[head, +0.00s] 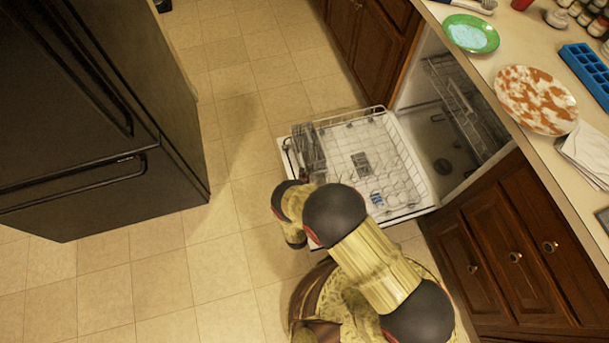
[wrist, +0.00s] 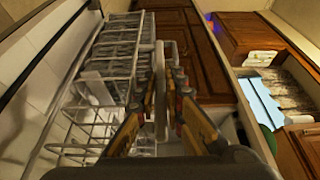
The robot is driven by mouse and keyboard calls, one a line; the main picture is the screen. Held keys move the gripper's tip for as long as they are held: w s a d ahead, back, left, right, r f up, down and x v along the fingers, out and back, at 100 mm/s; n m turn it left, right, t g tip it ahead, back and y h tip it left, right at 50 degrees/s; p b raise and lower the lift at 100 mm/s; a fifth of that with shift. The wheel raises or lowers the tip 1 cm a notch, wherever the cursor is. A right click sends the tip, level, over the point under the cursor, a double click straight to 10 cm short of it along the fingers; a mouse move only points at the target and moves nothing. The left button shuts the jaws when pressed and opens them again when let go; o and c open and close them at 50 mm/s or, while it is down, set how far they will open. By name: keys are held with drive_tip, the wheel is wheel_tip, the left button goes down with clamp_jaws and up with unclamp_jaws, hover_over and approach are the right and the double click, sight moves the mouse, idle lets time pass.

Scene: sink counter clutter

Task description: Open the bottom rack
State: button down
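The dishwasher door is folded down in the head view, and the white wire bottom rack (head: 355,150) lies out over it. Part of the rack's near side is hidden by my arm. In the wrist view the bottom rack (wrist: 110,55) fills the left half, with a pale upright part between my fingers. My gripper (wrist: 165,85) is at the rack's outer edge, its two fingers one on each side of that part. A small gap shows on the right; I cannot tell whether the fingers press on it. In the head view my arm hides the fingertips.
An upper rack (head: 465,95) sits inside the dishwasher cavity. A dark fridge (head: 90,110) stands at the left, with clear tiled floor (head: 235,80) between. Wooden cabinets (head: 510,250) flank the dishwasher. The counter holds a green plate (head: 470,34) and a stained plate (head: 535,100).

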drive_tip(key=c, duration=2.2)
unclamp_jaws()
drive_tip(key=shift+s+a+f, duration=0.1)
drive_tip(key=shift+a, duration=0.25)
drive_tip(key=shift+o, duration=0.2)
drive_tip(key=shift+d, duration=0.1)
drive_tip(key=s, duration=1.2)
drive_tip(key=shift+a, duration=0.3)
